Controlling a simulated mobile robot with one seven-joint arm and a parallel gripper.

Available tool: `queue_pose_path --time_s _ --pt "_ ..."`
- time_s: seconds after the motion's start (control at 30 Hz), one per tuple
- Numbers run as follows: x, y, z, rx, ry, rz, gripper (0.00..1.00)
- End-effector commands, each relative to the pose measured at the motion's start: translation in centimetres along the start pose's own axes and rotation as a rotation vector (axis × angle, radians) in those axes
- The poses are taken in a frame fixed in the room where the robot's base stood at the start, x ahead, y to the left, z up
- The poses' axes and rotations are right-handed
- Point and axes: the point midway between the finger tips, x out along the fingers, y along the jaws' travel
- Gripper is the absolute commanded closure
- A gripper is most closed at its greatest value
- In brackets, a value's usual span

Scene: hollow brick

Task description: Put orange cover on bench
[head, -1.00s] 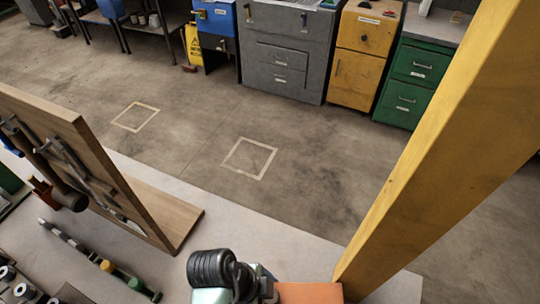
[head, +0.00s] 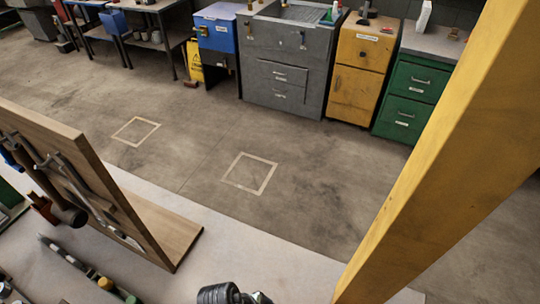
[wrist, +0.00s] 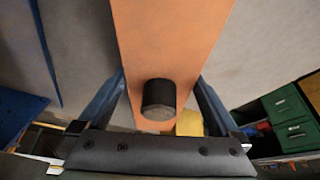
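The orange cover (wrist: 170,40) shows in the wrist view as a long flat orange panel running up from my gripper. A short black cylinder (wrist: 158,98) stands out in front of it. The two fingers of my gripper (wrist: 162,82) lie along the left and right edges of the panel and appear closed on it. The exact contact is hard to see. The bench (head: 285,282) is the pale worktop along the bottom of the head view. My gripper and the cover are out of the head view; only a dark part of my arm shows at the bottom edge.
A wooden tool board (head: 150,215) stands on the bench at left, with tools and small items beside it. A yellow post (head: 440,140) rises at right. Grey (head: 285,65), yellow (head: 360,65) and green (head: 410,95) cabinets stand across the open floor.

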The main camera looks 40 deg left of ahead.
Motion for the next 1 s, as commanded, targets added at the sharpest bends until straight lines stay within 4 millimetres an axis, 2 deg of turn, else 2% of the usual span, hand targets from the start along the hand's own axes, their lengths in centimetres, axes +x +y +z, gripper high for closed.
queue_pose_path --time_s 0.23,0.37,0.8,1.0 --pt "-0.2 0.0 -0.1 0.0 0.0 0.0 0.0" --pt "-1.1 -0.1 -0.1 0.001 0.0 -0.002 0.0" --pt "-9.7 -0.1 -0.1 0.001 -0.001 -0.004 0.0" --pt "-11.8 -0.1 -0.1 0.0 0.0 -0.001 0.0"
